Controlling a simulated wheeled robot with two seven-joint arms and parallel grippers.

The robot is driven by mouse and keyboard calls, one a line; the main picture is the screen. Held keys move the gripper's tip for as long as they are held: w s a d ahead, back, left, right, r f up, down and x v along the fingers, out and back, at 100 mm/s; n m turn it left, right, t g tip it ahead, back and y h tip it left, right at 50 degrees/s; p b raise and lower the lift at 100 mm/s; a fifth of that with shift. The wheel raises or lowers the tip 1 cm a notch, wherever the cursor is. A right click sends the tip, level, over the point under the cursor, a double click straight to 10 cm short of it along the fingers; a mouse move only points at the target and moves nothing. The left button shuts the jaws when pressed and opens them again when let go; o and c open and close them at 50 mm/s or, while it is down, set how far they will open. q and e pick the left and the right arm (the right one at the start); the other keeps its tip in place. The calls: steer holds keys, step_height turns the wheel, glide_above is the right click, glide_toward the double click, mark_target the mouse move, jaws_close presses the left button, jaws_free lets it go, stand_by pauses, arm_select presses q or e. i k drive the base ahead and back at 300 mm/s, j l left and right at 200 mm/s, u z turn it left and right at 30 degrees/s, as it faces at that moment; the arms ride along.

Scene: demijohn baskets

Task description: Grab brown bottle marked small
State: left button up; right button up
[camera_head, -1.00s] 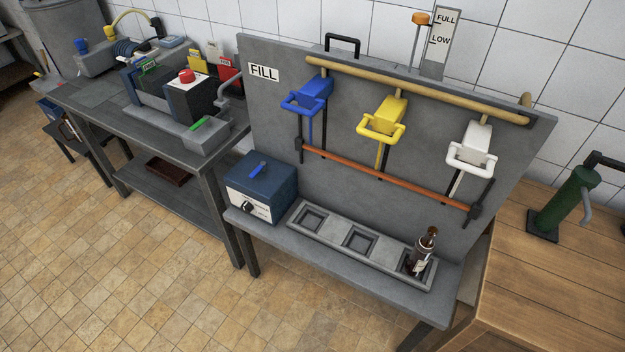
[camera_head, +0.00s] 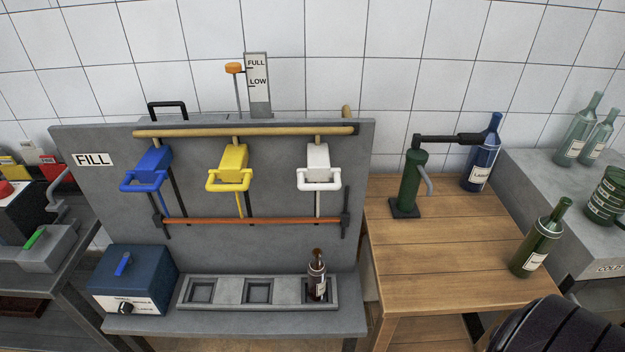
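A small brown bottle (camera_head: 317,277) with a pale label stands upright in the right-hand recess of the grey three-recess tray (camera_head: 228,306), below the white tap. The writing on its label is too small to read. Neither of my grippers shows in the head view. A dark, ribbed curved part at the lower right corner covers some of the floor and the counter there.
The grey fill panel (camera_head: 270,195) stands behind the tray, with blue, yellow and white taps (camera_head: 318,170). A blue box (camera_head: 130,282) is left of the tray. The wooden table (camera_head: 455,250) holds a green corker (camera_head: 411,180), a blue bottle (camera_head: 482,160) and a green bottle (camera_head: 538,245).

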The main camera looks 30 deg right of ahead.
mark_target(316, 268)
steer(key=z, duration=1.05)
